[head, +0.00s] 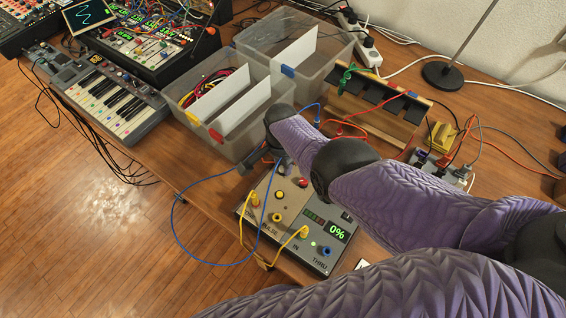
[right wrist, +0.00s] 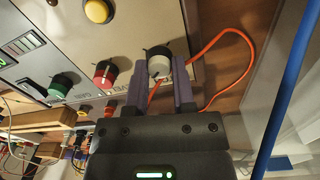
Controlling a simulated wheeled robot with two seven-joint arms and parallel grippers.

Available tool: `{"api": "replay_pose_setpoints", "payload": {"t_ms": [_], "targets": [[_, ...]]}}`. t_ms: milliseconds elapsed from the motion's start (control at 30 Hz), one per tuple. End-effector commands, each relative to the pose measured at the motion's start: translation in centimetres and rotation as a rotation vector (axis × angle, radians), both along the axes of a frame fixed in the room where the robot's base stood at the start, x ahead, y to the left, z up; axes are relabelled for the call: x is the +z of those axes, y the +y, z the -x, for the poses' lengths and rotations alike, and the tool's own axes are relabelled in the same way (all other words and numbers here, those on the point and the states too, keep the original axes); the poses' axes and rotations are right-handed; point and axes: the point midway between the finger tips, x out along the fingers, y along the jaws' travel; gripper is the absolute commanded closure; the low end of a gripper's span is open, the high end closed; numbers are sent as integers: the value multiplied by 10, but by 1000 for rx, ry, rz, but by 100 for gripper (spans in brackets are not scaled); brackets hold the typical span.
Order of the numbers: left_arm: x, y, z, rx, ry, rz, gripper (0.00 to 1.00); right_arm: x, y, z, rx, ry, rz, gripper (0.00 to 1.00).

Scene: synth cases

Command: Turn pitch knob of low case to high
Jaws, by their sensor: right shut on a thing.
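My right gripper (right wrist: 161,82) is shut on the pale-capped knob, one finger on each side. In the head view this gripper (head: 268,157) is at the case's far left edge and mostly hides that knob. I cannot read the knob labels clearly. My left gripper is not in view.
Yellow cables (head: 241,235) and a blue cable (head: 175,222) hang around the case. An orange-red cable (right wrist: 236,32) loops close beside the gripped knob. A small keyboard (head: 105,95) is at left.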

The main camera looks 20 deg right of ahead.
Motion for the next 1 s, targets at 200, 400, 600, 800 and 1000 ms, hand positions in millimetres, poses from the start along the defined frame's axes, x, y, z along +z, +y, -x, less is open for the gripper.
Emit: {"api": "replay_pose_setpoints", "payload": {"t_ms": [200, 400, 600, 800, 1000], "targets": [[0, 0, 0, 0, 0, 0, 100, 0, 0, 0, -203, -1, -1, 100], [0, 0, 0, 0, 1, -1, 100, 1, 0, 0, -393, 0, -1, 100], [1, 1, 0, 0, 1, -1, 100, 0, 0, 1, -582, 0, -1, 100], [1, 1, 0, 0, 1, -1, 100, 0, -1, 1, -773, -1, 0, 100], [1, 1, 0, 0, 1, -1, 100, 0, -1, 2, -962, 0, 1, 100]]}}
